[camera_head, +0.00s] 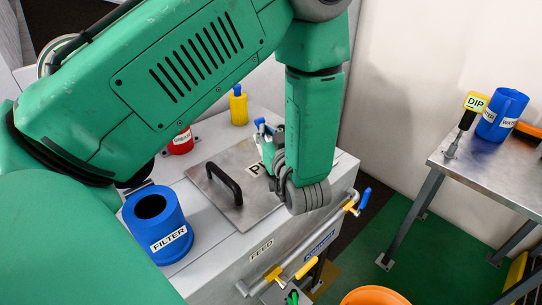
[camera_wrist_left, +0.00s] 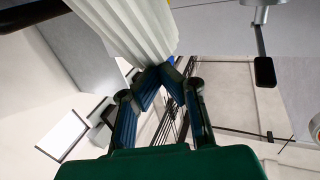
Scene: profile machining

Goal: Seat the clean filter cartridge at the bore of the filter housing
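The blue filter housing (camera_head: 158,226), labelled FILTER, stands upright on the grey cabinet at the left, with its dark round bore open upward. The white pleated filter cartridge (camera_wrist_left: 130,28) shows in the wrist view; in the head view I cannot make it out. My left gripper (camera_wrist_left: 160,74) has its blue fingers drawn together at the near end of the cartridge, apparently shut on it; the exact contact is hard to see. In the head view, my left gripper (camera_head: 268,142) is mostly hidden behind my green forearm, right of the housing. My right gripper is not in view.
A metal plate with a black handle (camera_head: 224,183) lies right of the housing. A red container (camera_head: 181,142) and a yellow bottle (camera_head: 238,106) stand behind. An orange bucket (camera_head: 374,296) is below.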

